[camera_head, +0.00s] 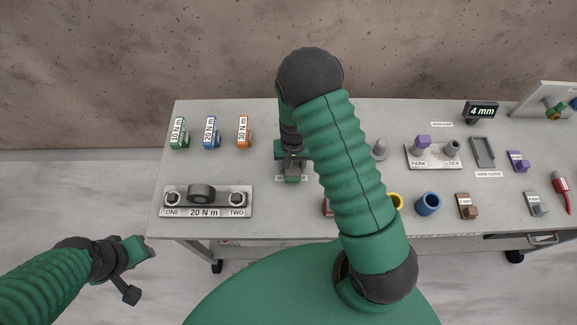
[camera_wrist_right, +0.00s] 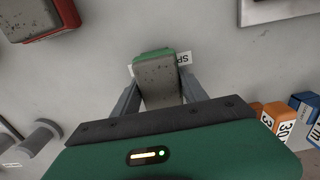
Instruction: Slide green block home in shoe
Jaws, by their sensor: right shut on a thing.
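A green block (camera_head: 293,178) with a worn grey face is between the fingers of my right gripper (camera_head: 291,158), near the middle of the slab. In the right wrist view the block (camera_wrist_right: 160,85) stands between the two grey fingers of my right gripper (camera_wrist_right: 158,100), which are shut on it. A white label, partly covered, lies behind it.
Green (camera_head: 180,133), blue (camera_head: 211,132) and orange (camera_head: 243,131) torque blocks stand at the back left. A two-bolt plate (camera_head: 242,201) lies at the front left. A PARK/LOCK plate (camera_head: 433,162), slotted grey tray (camera_head: 482,152) and blue cup (camera_head: 427,204) are right. My right arm hides the middle.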

